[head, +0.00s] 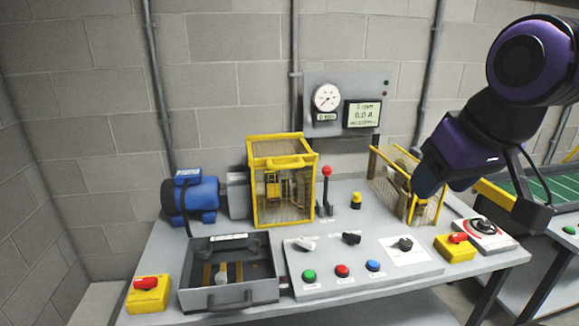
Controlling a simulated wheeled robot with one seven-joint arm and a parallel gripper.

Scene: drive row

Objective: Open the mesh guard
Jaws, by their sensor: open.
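A yellow-framed mesh guard (285,219) stands upright as a box at the back middle of the grey bench. A yellow bar handle shows near its top front edge, and parts show through the mesh. It looks closed. A second, lower yellow-framed guard (384,158) stands to its right, over brownish parts; my arm hides part of it. My gripper (468,188) is at the right, in front of and above the second guard's right end and well right of the box guard. It is open and appears empty. I cannot tell whether it touches the second guard.
A blue motor (196,199) is left of the box guard; a red-knobbed lever (327,184) is right of it. In front are a grey tray (228,299), a button panel (330,270) and yellow switch boxes (148,300). A gauge panel (347,104) is behind.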

